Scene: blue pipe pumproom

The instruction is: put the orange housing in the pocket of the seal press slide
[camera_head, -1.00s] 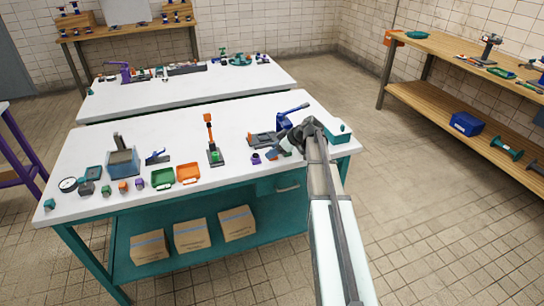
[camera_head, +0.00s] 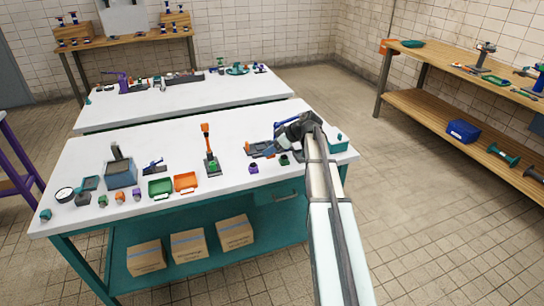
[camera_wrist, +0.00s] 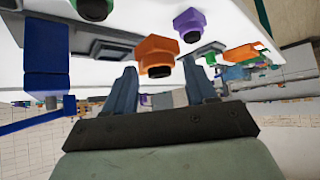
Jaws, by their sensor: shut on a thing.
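The orange housing (camera_wrist: 155,50) is between the fingertips of my gripper (camera_wrist: 158,72), which is shut on it. Its dark bore shows in the wrist view. The seal press stands beside my gripper; its blue column (camera_wrist: 47,70) and grey base (camera_wrist: 105,48) are left of the housing in the wrist view. In the head view, the press's grey base (camera_head: 260,149) lies just left of my gripper (camera_head: 284,137). The arm hides part of the press and the held housing there. Which grey part is the slide pocket, and whether the housing touches it, I cannot tell.
A purple housing (camera_wrist: 188,24) and a green housing (camera_wrist: 93,8) stand on the bench close by. Further left are an orange tray (camera_head: 185,182), a green tray (camera_head: 160,187) and an upright orange-handled tool (camera_head: 210,150). The bench middle is mostly clear.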

